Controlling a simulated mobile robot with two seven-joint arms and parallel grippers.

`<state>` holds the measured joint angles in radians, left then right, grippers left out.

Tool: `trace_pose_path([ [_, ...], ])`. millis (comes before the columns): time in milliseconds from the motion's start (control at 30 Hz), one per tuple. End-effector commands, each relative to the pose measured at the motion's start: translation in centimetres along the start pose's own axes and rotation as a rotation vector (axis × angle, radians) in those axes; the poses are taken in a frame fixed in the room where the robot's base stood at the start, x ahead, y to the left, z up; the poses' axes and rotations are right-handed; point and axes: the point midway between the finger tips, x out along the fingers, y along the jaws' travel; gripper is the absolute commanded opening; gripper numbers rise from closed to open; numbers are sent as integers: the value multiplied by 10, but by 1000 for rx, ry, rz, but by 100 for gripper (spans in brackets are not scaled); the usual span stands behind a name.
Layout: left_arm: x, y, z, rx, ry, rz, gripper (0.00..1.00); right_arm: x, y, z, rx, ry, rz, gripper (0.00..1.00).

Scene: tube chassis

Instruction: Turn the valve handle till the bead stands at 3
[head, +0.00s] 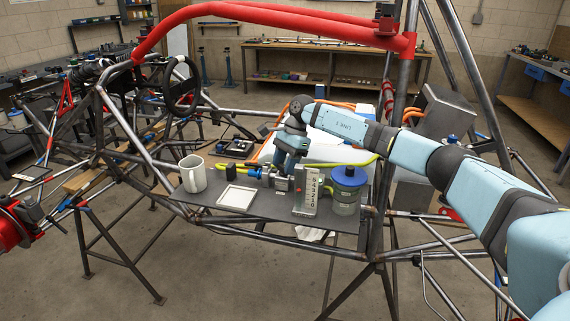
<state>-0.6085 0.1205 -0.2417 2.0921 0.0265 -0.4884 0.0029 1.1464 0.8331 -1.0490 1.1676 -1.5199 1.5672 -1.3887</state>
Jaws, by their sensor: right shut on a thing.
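The valve (281,183) is a small metal body with blue fittings on the dark shelf, left of a grey upright gauge (311,205). The gauge carries a column of numerals; the bead is too small to make out. My right gripper (286,172) reaches down from above and is shut on the valve handle, which its fingers mostly hide. A clear jar with a blue lid (347,186) stands just right of the gauge. My left gripper is out of view.
A white mug (193,174) and a white square tray (237,196) stand on the shelf (270,220) left of the valve. A yellow hose runs behind the gauge. Chassis tubes and a red top bar (270,14) surround the work area.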

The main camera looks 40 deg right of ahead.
Motion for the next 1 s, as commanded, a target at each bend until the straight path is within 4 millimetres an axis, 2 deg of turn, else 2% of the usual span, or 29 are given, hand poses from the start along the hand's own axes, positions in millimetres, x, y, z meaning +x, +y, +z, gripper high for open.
trace_pose_path([
  [33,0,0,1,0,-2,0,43,0,0,0,0,1,0,52],
  [100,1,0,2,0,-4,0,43,0,0,0,1,1,0,68],
  [133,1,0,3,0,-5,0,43,0,0,0,1,1,0,70],
  [467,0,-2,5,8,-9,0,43,-4,0,0,1,1,-1,70],
  [667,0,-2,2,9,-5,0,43,-36,0,0,1,2,-4,70],
  [1000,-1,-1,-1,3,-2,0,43,-111,0,0,1,0,-3,70],
])
